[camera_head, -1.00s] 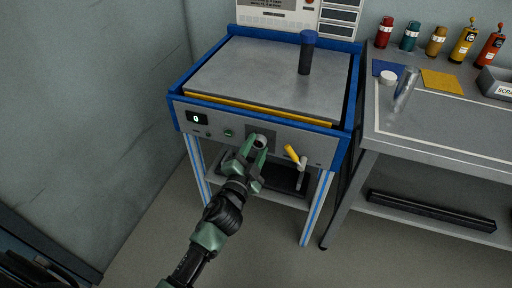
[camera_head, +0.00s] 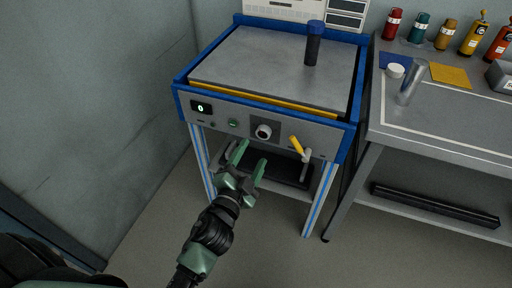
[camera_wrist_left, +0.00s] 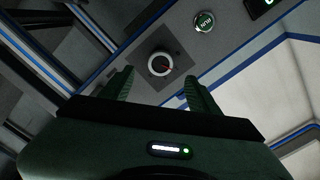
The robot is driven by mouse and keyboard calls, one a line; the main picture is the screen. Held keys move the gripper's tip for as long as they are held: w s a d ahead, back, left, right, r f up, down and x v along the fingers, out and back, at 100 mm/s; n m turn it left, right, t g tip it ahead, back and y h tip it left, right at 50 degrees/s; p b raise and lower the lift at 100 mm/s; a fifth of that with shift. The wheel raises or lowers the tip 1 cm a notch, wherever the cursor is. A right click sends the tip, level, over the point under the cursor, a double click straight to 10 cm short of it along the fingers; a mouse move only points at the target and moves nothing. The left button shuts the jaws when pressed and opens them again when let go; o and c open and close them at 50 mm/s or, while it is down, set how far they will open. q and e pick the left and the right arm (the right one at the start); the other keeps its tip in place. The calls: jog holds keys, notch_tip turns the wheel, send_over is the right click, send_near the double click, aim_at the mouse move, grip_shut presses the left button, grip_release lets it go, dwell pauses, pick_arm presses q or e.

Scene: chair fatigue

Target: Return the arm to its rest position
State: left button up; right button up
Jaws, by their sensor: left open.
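My left gripper (camera_head: 250,160) is open and empty in the head view, in front of and below the front panel of the blue-framed machine (camera_head: 180,100). It stands apart from the round knob (camera_head: 263,132) on that panel. In the left wrist view, the open fingers (camera_wrist_left: 160,85) show to either side below the knob (camera_wrist_left: 160,64), with nothing between them. My left arm comes in from the bottom of the head view. My right gripper is not in view.
A dark cylinder with a blue cap (camera_head: 313,45) stands on the machine's plate. A grey bench (camera_head: 440,135) stands at right, holding several bottles and a clear cylinder (camera_head: 409,86).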

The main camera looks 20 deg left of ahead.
pick_arm(q)
jog(key=shift+s, duration=0.25)
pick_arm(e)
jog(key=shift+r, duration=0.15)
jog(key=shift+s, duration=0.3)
